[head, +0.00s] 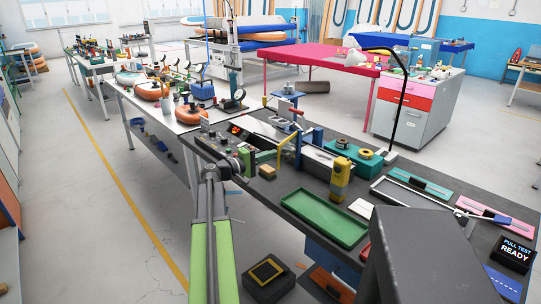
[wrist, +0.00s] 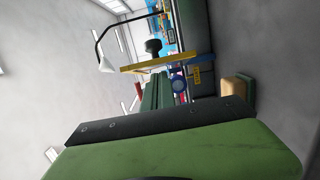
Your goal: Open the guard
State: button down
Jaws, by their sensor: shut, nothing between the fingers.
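The guard appears as a yellow frame (head: 288,152) standing upright on the machine on the dark bench, beside a grey box-like body. In the wrist view its yellow bar (wrist: 146,66) runs across above the finger tips, with a black knob (wrist: 153,46) by it. My gripper (head: 274,154) is shut and empty, close to the left of the frame. Its green fingers also show in the wrist view (wrist: 157,84), pointing towards the bar. I cannot tell whether they touch it.
A tan block (head: 267,172) lies below my gripper. A green tray (head: 325,218), a yellow upright device (head: 340,181) and a teal box (head: 352,157) stand to the right. A black lamp (head: 403,100) rises behind. The floor on the left is clear.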

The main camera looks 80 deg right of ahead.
jog(key=w+d+v, duration=0.1)
jog(key=v, duration=1)
jog(key=shift+w, duration=0.15)
